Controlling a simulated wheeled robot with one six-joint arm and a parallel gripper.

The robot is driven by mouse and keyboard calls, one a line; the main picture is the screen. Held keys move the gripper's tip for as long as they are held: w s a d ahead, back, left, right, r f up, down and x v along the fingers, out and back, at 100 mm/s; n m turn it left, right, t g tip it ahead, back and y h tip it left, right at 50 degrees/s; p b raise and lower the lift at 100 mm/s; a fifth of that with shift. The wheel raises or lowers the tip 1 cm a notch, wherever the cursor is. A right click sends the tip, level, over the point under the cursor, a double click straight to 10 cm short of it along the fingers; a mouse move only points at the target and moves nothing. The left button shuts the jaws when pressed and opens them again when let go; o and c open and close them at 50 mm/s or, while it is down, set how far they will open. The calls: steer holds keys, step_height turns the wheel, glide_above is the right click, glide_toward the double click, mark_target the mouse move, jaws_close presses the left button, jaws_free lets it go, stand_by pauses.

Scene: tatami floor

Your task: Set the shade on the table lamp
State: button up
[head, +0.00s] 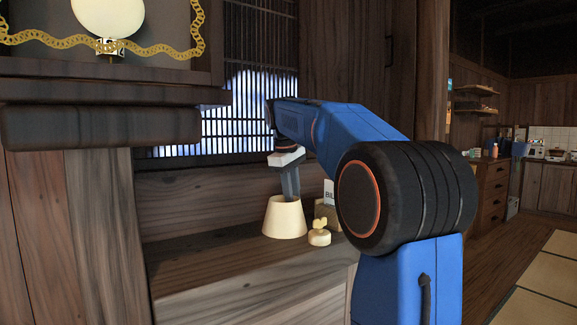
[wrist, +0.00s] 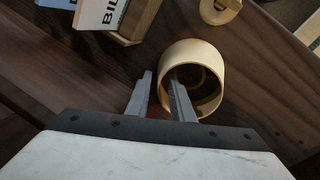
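A cream, cone-shaped lampshade (head: 285,219) stands upright, wide end down, on the wooden ledge. In the wrist view the shade (wrist: 207,50) shows its open top and an inner ring. My gripper (head: 291,197) points down at the shade's top. In the wrist view my gripper (wrist: 160,78) is open, one finger outside the shade's wall and the other over or inside its opening; a gap shows between them. I cannot tell whether either touches. A small cream round piece with a knobbed top (head: 319,236) stands right of the shade; I cannot tell if it is the lamp's base.
A wooden holder with cards marked "BIL" (head: 329,196) stands behind the small piece; the holder (wrist: 139,20) is at the wrist view's top. A shelf with a gold chain (head: 170,48) and a pale round object (head: 108,14) overhangs at upper left. The ledge's left part (head: 195,262) is clear.

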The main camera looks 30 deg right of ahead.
steer(key=v, duration=1.5)
steer(key=shift+s, duration=0.2)
steer(key=shift+s+a+r, duration=0.1)
steer(key=shift+r, duration=0.05)
